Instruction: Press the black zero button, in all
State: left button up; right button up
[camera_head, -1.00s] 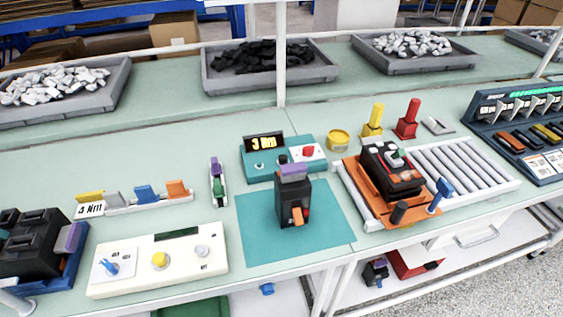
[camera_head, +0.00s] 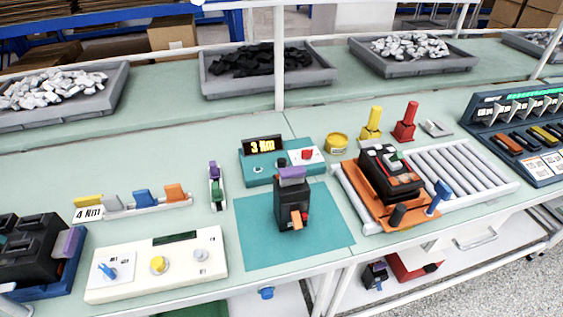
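A teal unit (camera_head: 255,179) with a lit display (camera_head: 263,146) that seems to read "3 Nm" stands at the middle of the bench. A small black round part (camera_head: 283,162) shows at its front, just behind the purple top of a black breaker; I cannot tell for sure that it is the zero button. A red button (camera_head: 307,154) sits on a white plate at the unit's right. The black breaker (camera_head: 290,210) with an orange lever stands upright on a teal mat (camera_head: 255,240). Neither of my grippers is in view.
A cream panel (camera_head: 205,280) with blue, yellow and grey knobs is at front left, near a black device (camera_head: 30,245). A roller track (camera_head: 455,165) carrying an orange fixture (camera_head: 380,212) is at right. Grey trays (camera_head: 222,88) line the back. Bare bench lies behind the teal unit.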

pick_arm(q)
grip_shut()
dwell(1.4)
